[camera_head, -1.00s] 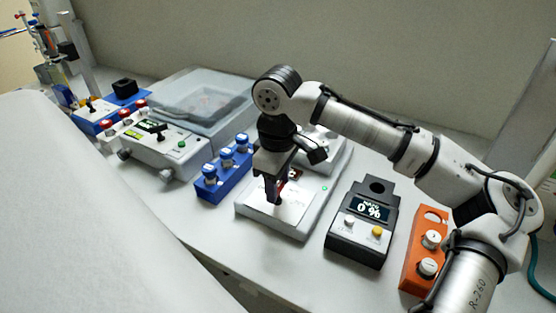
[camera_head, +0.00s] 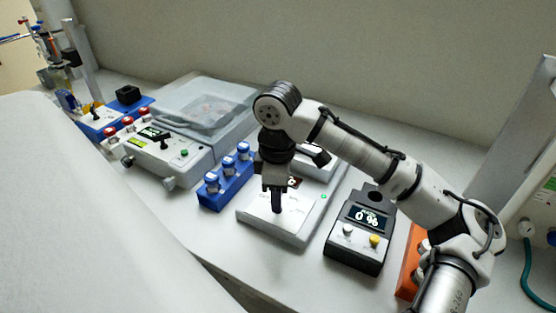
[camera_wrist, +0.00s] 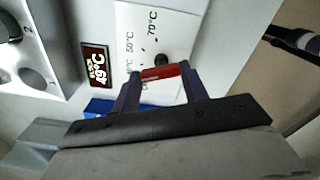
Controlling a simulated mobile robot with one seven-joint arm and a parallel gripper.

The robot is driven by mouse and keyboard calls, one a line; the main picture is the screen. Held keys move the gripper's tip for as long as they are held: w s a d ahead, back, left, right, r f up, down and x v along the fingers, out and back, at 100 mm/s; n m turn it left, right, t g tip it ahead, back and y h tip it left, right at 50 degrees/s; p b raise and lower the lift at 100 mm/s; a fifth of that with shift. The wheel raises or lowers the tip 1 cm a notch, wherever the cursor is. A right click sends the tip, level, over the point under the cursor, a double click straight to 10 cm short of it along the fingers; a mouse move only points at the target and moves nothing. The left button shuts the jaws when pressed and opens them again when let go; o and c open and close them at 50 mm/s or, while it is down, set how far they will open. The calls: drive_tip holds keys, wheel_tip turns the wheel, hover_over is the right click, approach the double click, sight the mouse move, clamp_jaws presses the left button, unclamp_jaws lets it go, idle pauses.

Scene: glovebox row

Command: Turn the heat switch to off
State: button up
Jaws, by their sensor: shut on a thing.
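The heat switch is a red lever (camera_wrist: 160,72) in the wrist view, beside a small black round piece on a white panel marked 50 °C and 70 °C. My gripper (camera_wrist: 159,80) is shut on it, one dark finger at each side. In the head view my gripper (camera_head: 277,208) points down onto the white heating unit (camera_head: 285,231) and hides the lever. I see no off mark; part of the panel is hidden by my fingers.
A blue rack with blue-capped vials (camera_head: 226,190) stands close left of the unit. A black meter reading 0 % (camera_head: 357,240) stands to its right, then an orange rack (camera_head: 408,265). A white device with a clear lid (camera_head: 205,100) is farther left.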

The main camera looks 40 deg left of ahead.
drive_tip(key=o, duration=1)
wheel_tip(320, 180, up, 14)
drive_tip(key=shift+f+b, duration=0.1)
drive_tip(key=shift+b, duration=0.25)
